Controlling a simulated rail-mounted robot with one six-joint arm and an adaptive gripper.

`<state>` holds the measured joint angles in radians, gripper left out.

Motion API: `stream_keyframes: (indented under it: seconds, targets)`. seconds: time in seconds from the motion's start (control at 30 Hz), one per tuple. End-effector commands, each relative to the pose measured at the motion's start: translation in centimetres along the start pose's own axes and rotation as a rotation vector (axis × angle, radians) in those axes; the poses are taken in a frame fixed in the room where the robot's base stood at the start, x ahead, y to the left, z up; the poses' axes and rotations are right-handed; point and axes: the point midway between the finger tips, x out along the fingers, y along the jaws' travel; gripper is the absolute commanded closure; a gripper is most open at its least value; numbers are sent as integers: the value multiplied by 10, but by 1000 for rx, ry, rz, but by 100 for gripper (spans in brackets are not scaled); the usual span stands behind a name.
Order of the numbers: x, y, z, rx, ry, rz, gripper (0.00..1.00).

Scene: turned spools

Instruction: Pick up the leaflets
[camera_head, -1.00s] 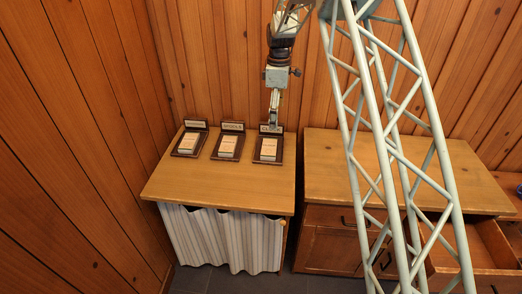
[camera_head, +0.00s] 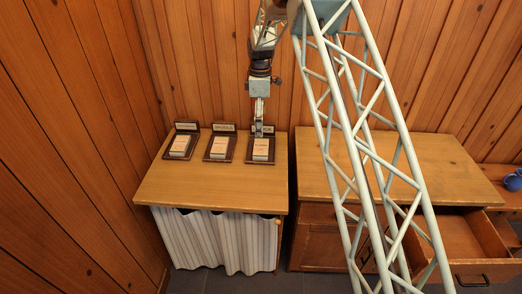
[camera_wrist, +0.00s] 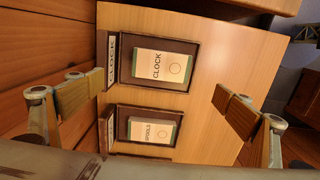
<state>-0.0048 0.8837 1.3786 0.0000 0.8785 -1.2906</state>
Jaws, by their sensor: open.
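Three stacks of pale leaflets lie in dark wooden trays with upright name plates, in a row at the back of a cabinet top: the left stack (camera_head: 180,145), the middle stack (camera_head: 219,148) and the right stack (camera_head: 261,149). The wrist view shows the stack marked CLOCK (camera_wrist: 161,65) and the stack marked SPOOLS (camera_wrist: 152,130), both with green edges. My gripper (camera_head: 260,130) hangs pointing down by the right tray's name plate, partly covering it. In the wrist view my gripper (camera_wrist: 157,100) is open and empty, its padded fingers wide apart on either side of the trays.
The curtained cabinet's top (camera_head: 210,190) is clear in front of the trays. A wood-panelled wall stands close behind. To the right, past a gap, is a second cabinet (camera_head: 430,165) with an open drawer (camera_head: 450,243). A blue mug (camera_head: 512,181) shows at the right edge.

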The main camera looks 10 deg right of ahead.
Motion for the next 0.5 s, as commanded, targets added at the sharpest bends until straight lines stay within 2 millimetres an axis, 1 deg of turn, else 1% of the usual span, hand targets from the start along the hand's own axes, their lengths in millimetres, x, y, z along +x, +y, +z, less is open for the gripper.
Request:
stream_keyframes:
  seconds: [0.3, 0.5]
  targets:
    - [41, -1, 0, 0, -1, -2, 5]
    - [64, -1, 0, 0, 0, -2, 5]
